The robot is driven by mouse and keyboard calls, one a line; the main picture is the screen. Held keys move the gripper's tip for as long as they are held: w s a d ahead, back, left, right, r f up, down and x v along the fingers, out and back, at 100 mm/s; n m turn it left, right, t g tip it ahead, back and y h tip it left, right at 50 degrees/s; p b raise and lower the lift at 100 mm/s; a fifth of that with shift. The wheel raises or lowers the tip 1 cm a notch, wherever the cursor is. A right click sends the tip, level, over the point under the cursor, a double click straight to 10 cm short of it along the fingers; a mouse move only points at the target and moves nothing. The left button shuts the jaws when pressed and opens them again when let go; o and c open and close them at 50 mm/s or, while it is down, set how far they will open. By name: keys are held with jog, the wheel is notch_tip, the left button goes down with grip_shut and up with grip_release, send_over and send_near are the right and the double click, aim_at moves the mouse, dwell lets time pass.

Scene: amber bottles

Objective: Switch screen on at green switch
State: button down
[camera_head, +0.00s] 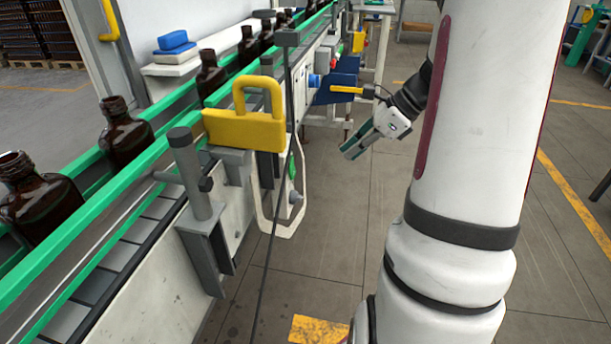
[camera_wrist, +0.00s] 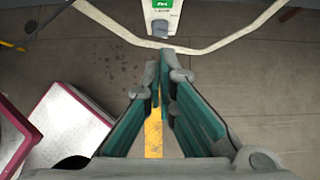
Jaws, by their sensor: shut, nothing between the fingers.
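The green switch is a small pale box with a green label (camera_wrist: 162,4) and a grey knob (camera_wrist: 160,29) below it, at the top middle of the wrist view. In the head view its green part (camera_head: 291,166) and grey knob (camera_head: 295,197) show on the conveyor's side. My gripper (camera_head: 349,152) is to the right of the switch, over open floor, and apart from it. In the wrist view my gripper's green-padded fingers (camera_wrist: 160,72) are shut and empty, tips below the knob in the picture. I cannot make out a screen.
A conveyor with green rails (camera_head: 150,170) carries several amber bottles (camera_head: 125,135) along the left. A yellow padlock-shaped piece (camera_head: 246,128) and grey posts stick out near the switch. A white looped guard (camera_head: 282,228) surrounds the switch area. Bare floor (camera_head: 330,240) lies below my gripper.

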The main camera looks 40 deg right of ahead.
aim_at(292, 167)
jog(key=w+a+r+b+x, duration=0.1)
jog(key=b+x, duration=0.2)
jog(key=x, duration=0.9)
jog(key=shift+w+a, duration=0.4)
jog(key=shift+w, duration=0.2)
jog(key=shift+r, duration=0.1)
jog(key=shift+w+a+f, duration=0.2)
jog(key=shift+w+f, duration=0.05)
jog(key=shift+w, duration=0.05)
